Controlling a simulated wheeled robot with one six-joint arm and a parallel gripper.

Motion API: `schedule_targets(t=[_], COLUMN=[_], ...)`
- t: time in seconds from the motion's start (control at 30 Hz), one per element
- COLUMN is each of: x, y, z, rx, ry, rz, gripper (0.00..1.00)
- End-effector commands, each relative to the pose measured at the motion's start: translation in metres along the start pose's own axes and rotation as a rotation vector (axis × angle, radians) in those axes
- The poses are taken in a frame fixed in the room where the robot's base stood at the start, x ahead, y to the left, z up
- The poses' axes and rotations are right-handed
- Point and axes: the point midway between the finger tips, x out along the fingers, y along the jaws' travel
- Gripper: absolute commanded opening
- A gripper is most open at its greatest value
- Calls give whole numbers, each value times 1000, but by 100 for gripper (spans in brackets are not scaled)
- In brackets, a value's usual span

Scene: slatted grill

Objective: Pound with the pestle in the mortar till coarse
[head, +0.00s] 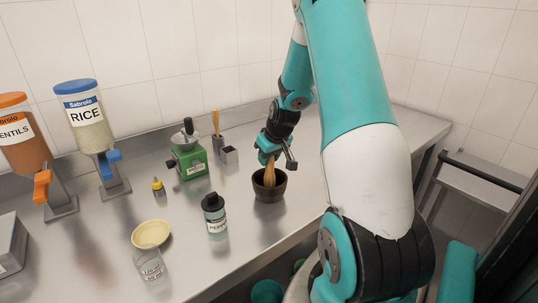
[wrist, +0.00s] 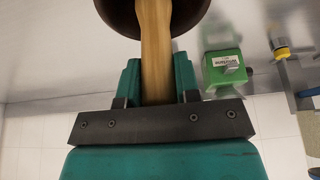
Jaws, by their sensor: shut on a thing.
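The dark brown mortar (head: 269,187) stands on the steel counter, right of the middle in the head view. Its rim and bowl also show at the top of the wrist view (wrist: 122,14). The light wooden pestle (head: 269,172) stands nearly upright with its lower end inside the mortar; in the wrist view the pestle (wrist: 155,50) runs from between the fingers into the bowl. My gripper (head: 270,150) is shut on the pestle's upper part, above the mortar. The pestle's tip and the mortar's contents are hidden.
A green grinder (head: 189,160) and a small grey holder (head: 229,155) stand behind left of the mortar. A dark-capped jar (head: 214,215), a yellow bowl (head: 151,234) and a clear beaker (head: 150,265) stand front left. Rice (head: 86,120) and lentil (head: 24,140) dispensers stand far left.

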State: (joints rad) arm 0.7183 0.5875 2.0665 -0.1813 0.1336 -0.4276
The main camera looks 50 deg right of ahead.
Motion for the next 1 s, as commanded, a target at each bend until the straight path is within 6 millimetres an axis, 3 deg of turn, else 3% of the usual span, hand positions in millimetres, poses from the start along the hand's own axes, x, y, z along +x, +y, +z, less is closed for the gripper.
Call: schedule_targets(t=[0.03, 0.2, 0.27, 0.63, 1.0], x=[11, 27, 23, -10, -5], y=[0, 0, 0, 0, 0], z=[4, 11, 9, -5, -3], rx=[0, 0, 0, 0, 0], ry=[0, 1, 2, 2, 1], rz=[0, 0, 1, 1, 0], gripper=[6, 6, 2, 2, 2])
